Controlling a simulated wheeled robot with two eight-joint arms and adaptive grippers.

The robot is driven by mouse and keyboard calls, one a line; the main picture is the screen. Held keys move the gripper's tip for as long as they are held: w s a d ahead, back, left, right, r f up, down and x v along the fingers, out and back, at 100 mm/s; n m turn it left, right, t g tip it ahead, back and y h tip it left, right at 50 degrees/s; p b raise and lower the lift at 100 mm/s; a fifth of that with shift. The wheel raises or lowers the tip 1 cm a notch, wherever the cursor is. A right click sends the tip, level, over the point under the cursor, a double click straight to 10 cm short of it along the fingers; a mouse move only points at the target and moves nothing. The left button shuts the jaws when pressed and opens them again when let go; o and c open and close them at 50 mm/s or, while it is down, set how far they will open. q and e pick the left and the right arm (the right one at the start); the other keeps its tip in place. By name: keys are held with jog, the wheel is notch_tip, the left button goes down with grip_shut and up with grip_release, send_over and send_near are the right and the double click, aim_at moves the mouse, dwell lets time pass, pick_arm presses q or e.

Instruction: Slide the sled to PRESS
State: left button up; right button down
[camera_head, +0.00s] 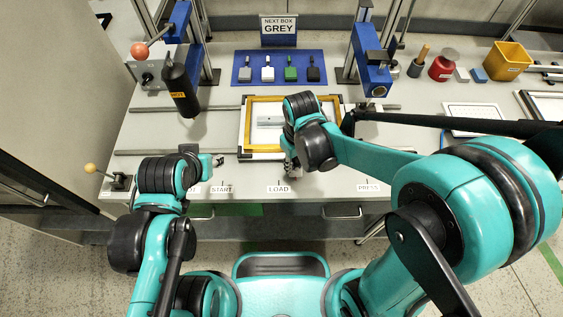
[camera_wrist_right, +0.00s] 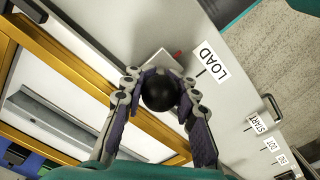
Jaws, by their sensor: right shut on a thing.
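The sled (camera_head: 248,122) is a black-edged plate carrying a yellow frame with a pale, light-barred inside. It stands at the LOAD label (camera_head: 278,189) in the head view. My right gripper (camera_head: 291,168) is at the sled's front edge, partly hidden by its own wrist. In the right wrist view my right gripper (camera_wrist_right: 160,88) is shut on a round black knob (camera_wrist_right: 158,92) beside the yellow frame. The PRESS label (camera_head: 369,188) is further right on the bench edge. My left gripper (camera_head: 214,162) hovers near the START label (camera_head: 222,190); its jaws are too small to judge.
Rails (camera_head: 390,107) run along the bench on both sides of the sled. A blue press post (camera_head: 371,62) stands behind right, and a black bottle (camera_head: 181,90) hangs at left. A blue mat (camera_head: 240,74) with several blocks lies behind. A white tray (camera_head: 475,122) is at right.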

jog(key=d, duration=2.2)
jog(key=shift+d, duration=0.1)
jog(key=c, duration=1.3)
grip_release()
jog(key=shift+d, duration=0.1)
jog(key=shift+o, duration=0.7)
jog(key=shift+d, duration=0.1)
jog(key=shift+r, duration=0.25)
notch_tip(320, 180, up, 12)
jog(key=shift+f, duration=0.25)
